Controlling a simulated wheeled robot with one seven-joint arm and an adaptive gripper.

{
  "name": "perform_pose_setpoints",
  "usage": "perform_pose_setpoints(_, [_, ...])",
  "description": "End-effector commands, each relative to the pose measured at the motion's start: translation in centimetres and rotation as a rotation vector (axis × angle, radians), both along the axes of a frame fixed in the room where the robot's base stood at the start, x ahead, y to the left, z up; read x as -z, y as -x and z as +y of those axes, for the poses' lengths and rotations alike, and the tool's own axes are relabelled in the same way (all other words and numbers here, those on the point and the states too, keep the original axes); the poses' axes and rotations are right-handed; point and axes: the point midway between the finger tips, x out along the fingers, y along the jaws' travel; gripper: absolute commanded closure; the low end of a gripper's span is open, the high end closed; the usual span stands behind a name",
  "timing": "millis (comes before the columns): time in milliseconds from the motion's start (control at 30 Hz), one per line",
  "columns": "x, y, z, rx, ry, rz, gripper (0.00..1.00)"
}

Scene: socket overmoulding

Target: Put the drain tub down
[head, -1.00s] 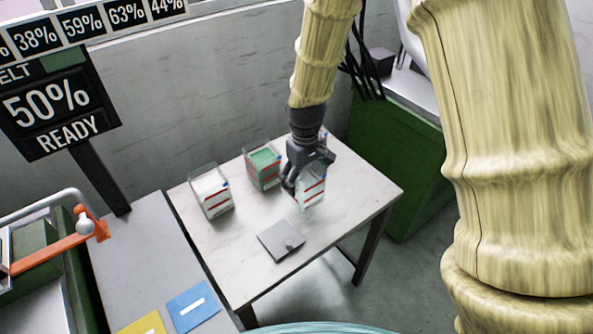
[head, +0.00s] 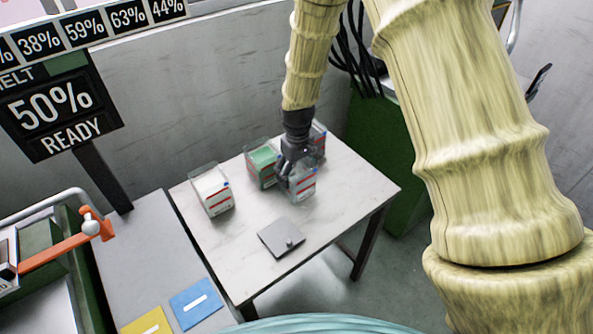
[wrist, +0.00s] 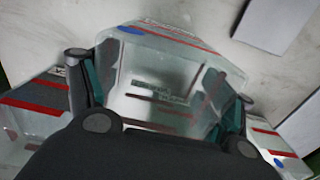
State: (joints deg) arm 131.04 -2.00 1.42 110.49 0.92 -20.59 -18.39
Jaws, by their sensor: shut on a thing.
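The drain tub (head: 302,184) is a clear, open box with red stripes, over the right half of the table (head: 345,190). My gripper (head: 286,174) is shut on it from above. In the wrist view the tub (wrist: 165,85) sits between my two fingers (wrist: 165,105), and its inside looks empty. The tub looks about upright, low at the table top; I cannot tell whether its base touches. My gripper hides part of its rim.
A white-filled tub (head: 212,190) stands at the table's left, a green-filled tub (head: 261,164) behind. Another tub (head: 319,140) stands behind my gripper, partly hidden. A grey plate with a knob (head: 281,238) lies in front. The table's right front is clear.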

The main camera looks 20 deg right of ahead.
Motion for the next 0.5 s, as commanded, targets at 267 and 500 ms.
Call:
perform_pose_setpoints(267, [0.24, 0.01, -0.03, 0.001, 0.0, 0.0, 0.56])
perform_pose_setpoints(500, [0.23, 0.01, -0.03, 0.001, 0.0, 0.0, 0.0])
